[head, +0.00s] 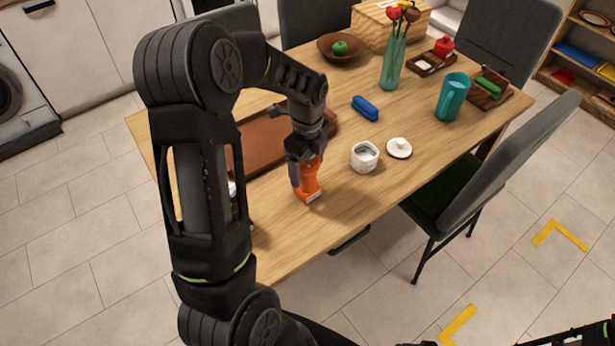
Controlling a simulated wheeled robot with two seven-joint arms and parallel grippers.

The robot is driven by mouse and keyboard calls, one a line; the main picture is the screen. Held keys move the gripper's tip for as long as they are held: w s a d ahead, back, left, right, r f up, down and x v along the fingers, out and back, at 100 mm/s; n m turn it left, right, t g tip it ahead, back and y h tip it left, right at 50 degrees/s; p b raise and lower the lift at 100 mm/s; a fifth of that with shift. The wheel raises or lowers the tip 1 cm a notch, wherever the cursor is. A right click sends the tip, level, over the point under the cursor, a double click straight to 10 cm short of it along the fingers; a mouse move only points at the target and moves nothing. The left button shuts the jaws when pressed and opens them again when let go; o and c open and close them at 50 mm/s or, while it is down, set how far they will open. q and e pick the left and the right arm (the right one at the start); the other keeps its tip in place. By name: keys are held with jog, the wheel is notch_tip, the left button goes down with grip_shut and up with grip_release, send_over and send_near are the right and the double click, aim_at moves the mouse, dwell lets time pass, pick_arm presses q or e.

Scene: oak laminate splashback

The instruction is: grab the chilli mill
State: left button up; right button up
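The chilli mill appears to be the orange upright object (309,184) near the front edge of the wooden table, in the head view. My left gripper (305,172) points down over it, with a dark finger along its left side. The gripper hides the mill's upper part. The mill's base seems to be on the tabletop. Whether the fingers press on it or only surround it is not clear. My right gripper is not recognisable; only dark parts show at the bottom right edge.
A white pot (365,157) stands close to the right of the mill, with a white lid (399,148) beside it. A brown board (262,140) lies behind my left arm. A blue object (365,108), teal jug (453,98) and flower vase (392,65) stand farther back.

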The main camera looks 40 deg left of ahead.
pick_arm(q)
jog(key=c, duration=1.5)
notch_tip(320, 180, up, 10)
jog(key=shift+r+b, duration=0.1)
jog(key=shift+b, duration=0.6)
